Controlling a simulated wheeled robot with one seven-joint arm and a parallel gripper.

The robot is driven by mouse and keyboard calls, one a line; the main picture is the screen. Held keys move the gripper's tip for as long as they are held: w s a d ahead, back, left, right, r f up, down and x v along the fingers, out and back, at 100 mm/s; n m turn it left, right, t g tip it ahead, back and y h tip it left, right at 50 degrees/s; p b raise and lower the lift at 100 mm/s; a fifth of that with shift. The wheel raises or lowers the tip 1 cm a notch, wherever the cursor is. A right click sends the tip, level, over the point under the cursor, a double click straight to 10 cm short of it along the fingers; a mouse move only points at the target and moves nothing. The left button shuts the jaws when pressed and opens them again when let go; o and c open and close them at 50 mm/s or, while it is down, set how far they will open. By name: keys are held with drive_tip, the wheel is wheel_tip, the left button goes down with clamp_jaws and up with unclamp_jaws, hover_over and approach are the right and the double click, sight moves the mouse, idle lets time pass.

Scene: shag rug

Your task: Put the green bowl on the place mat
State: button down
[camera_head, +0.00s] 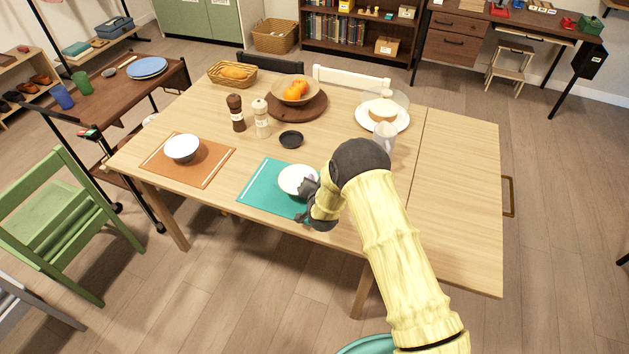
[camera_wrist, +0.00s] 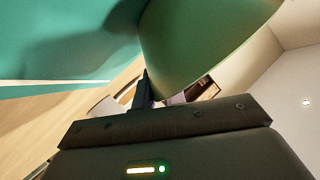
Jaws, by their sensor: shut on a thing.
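The green bowl (camera_head: 293,178) looks white inside in the head view. Its green outside (camera_wrist: 205,35) fills the upper middle of the wrist view. My gripper (camera_head: 309,190) is shut on the bowl's right side, and a dark finger (camera_wrist: 143,92) shows against it in the wrist view. The bowl is over the teal place mat (camera_head: 257,186) at the table's front edge. The mat also shows in the wrist view (camera_wrist: 50,40) with a shadow on it. I cannot tell whether the bowl touches the mat. My arm hides the mat's right part.
An orange mat (camera_head: 205,171) with a white bowl (camera_head: 183,148) lies to the left on the table (camera_head: 455,200). A small black dish (camera_head: 291,139), two mills, a glass mug (camera_head: 384,137) and a plate (camera_head: 401,120) stand behind. The table's right end is clear.

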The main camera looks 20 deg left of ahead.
drive_tip(key=c, duration=1.4)
unclamp_jaws()
drive_tip(key=shift+c, duration=0.2)
drive_tip(key=shift+s, duration=0.1)
drive_tip(key=b+v, duration=0.1)
drive_tip(key=v, duration=1.1)
drive_tip(key=shift+r, duration=0.1)
